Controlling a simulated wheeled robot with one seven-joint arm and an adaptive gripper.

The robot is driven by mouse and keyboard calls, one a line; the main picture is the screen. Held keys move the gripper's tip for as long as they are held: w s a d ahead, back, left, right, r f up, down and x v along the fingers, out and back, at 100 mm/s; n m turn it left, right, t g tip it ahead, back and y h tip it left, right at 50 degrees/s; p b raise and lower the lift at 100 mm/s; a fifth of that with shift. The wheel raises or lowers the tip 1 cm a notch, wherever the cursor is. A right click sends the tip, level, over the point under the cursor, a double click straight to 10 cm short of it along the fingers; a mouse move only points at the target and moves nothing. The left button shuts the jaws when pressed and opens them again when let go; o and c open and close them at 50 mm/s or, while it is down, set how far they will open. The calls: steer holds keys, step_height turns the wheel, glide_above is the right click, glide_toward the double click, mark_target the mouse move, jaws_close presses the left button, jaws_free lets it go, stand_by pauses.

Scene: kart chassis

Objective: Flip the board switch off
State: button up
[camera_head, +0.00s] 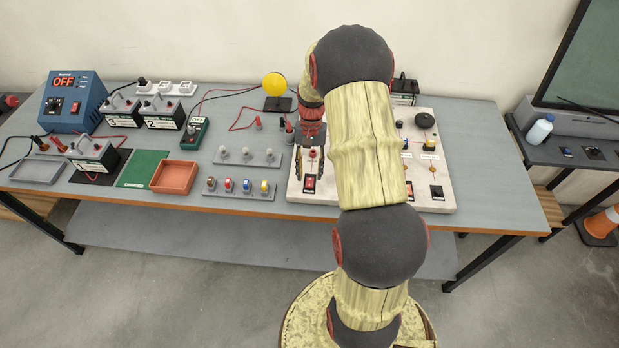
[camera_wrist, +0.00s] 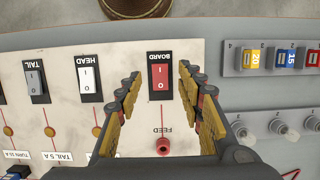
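The board switch (camera_wrist: 161,77) is a red rocker in a black frame on the pale board (camera_wrist: 128,52), with a "BOARD" label seen upside down in the wrist view. It also shows near the front left of the board in the head view (camera_head: 310,184). My gripper (camera_wrist: 160,82) is open, with one finger on each side of the switch in the picture and nothing between them. In the head view my gripper (camera_head: 309,157) points down over the board just behind the switch. I cannot tell which way the rocker is tipped, or any contact.
The head switch (camera_wrist: 88,78) and tail switch (camera_wrist: 35,78) sit beside it in the wrist view. A red feed socket (camera_wrist: 164,146) lies between the fingers' bases. A grey rack (camera_head: 240,191) with coloured fuses stands left of the board, close to my gripper.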

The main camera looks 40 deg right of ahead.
mark_target(312, 182)
steer(key=v, duration=0.8)
steer(key=shift+r, duration=0.25)
steer(key=shift+d, duration=0.1)
steer(key=s+a+r+n+t+b, duration=0.1)
steer(key=s+a+r+n+t, duration=0.1)
steer(key=s+a+r, duration=0.3)
steer(key=s+a+r+n+t+h+b, duration=0.1)
steer(key=s+a+r+n+t, duration=0.2)
steer(key=a, duration=1.1)
steer(key=s+a+r+n+t+h+b, duration=0.1)
steer(key=s+a+r+n, duration=0.3)
steer(key=s+a+r, duration=0.4)
steer(key=shift+a+r+n+t+b, duration=0.4)
steer(key=shift+a+r+t+b, duration=0.1)
steer(key=shift+a+t, duration=0.4)
steer(key=shift+c, duration=0.2)
